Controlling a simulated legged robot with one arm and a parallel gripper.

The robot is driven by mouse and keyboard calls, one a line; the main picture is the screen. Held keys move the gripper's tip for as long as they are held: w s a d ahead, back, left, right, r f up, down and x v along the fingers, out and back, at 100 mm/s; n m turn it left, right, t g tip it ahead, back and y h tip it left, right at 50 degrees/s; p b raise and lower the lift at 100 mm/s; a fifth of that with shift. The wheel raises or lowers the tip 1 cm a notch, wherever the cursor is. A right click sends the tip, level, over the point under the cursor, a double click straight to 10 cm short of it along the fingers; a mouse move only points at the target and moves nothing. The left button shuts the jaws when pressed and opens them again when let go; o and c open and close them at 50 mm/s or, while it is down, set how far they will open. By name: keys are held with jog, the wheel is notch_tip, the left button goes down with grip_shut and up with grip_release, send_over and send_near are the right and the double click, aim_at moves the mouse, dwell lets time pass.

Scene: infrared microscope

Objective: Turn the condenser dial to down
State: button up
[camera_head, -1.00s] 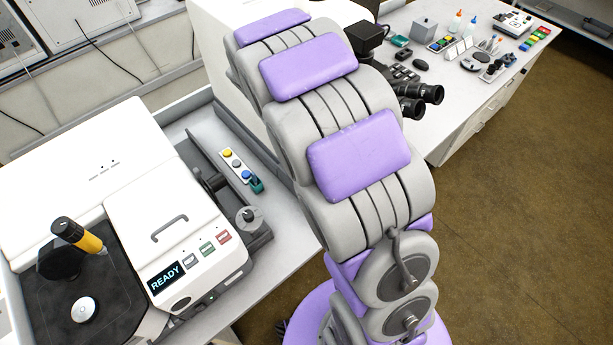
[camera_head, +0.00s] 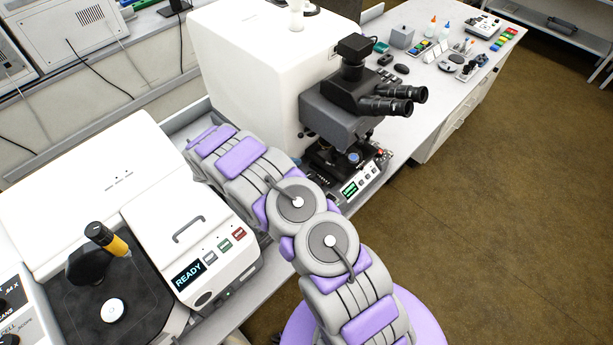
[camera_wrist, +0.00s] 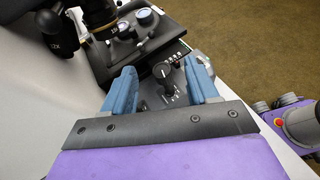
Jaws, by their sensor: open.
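In the wrist view a black dial (camera_wrist: 164,74) with a pale mark on its top stands up from a dark grey panel (camera_wrist: 155,99) with small white markings. I take it for the condenser dial; its labels are too small to read. My gripper (camera_wrist: 162,76) is open, with one blue finger on the left of the dial and one on the right, and gaps show between the dial and both fingers. In the head view the infrared microscope (camera_head: 250,70) stands behind my arm. My gripper and the dial are hidden there.
In the wrist view the microscope stage (camera_wrist: 130,48) and an objective (camera_wrist: 98,12) lie just beyond the fingers. In the head view a white instrument with a READY display (camera_head: 188,275) stands left. Black eyepieces (camera_head: 395,98) jut out right. Open floor lies right.

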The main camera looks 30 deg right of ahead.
aim_at(309, 174)
jog(key=shift+n+t, duration=0.3)
jog(key=shift+n, duration=0.3)
jog(key=d+f, duration=0.4)
jog(key=shift+s+d+f, duration=0.1)
jog(key=shift+d+f, duration=0.25)
jog(key=shift+f, duration=0.05)
jog(key=shift+d+f, duration=0.25)
jog(key=shift+a, duration=0.25)
jog(key=shift+d+f, duration=0.1)
jog(key=shift+d, duration=0.35)
jog(key=shift+c, duration=0.6)
jog(key=shift+d, duration=0.3)
jog(key=shift+c, duration=1.4)
jog(key=shift+a, duration=0.25)
jog(key=c, duration=0.5)
jog(key=shift+c, duration=0.2)
